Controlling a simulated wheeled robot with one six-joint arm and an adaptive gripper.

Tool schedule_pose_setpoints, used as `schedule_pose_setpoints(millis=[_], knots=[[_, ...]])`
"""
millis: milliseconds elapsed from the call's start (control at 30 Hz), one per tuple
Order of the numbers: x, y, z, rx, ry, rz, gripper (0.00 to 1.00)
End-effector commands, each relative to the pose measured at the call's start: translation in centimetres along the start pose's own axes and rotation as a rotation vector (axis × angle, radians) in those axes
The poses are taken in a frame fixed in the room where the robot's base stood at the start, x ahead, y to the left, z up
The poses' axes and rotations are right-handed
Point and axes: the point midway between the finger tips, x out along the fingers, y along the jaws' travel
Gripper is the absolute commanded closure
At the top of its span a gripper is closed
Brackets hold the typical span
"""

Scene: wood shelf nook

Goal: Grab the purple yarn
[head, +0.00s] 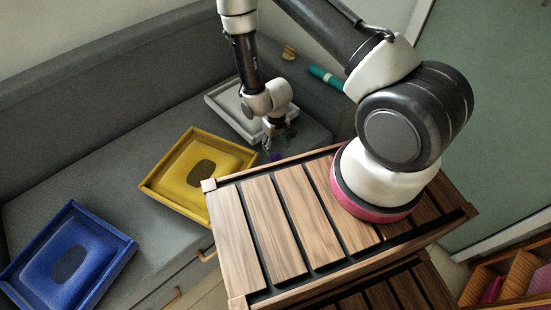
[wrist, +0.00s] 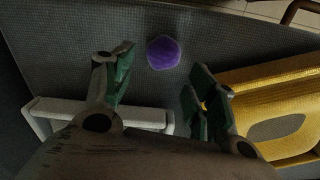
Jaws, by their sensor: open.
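The purple yarn (wrist: 163,53) is a small round ball on the grey cushioned bench in the wrist view. It lies beyond my gripper's fingertips, roughly in line with the gap between them. In the head view only a bit of the purple yarn (head: 276,157) shows, just below my gripper (head: 277,146) and near the slatted wooden top's edge. My gripper is open and empty, with its green-padded fingers apart in the wrist view (wrist: 158,80). The yarn is not between the fingers.
A yellow tray (head: 150,184) and a blue tray (head: 113,262) lie on the bench to the left. A white tray (head: 216,101) sits behind my gripper. A teal cylinder (head: 326,77) and a small wooden object (head: 289,52) lie farther back. The slatted wooden top (head: 235,235) is in front.

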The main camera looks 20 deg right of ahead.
Motion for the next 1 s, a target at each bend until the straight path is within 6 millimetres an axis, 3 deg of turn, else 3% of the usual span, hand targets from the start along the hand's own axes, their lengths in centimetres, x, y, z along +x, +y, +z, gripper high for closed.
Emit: schedule_pose_setpoints(millis=[500,833,1000], knots=[[7.1,-0.3,0.5,-0.001,-0.004,0.001,0.43],[7.9,-0.3,0.5,-0.001,-0.003,0.001,0.43],[7.9,-0.3,0.5,-0.001,-0.003,0.001,0.74]])
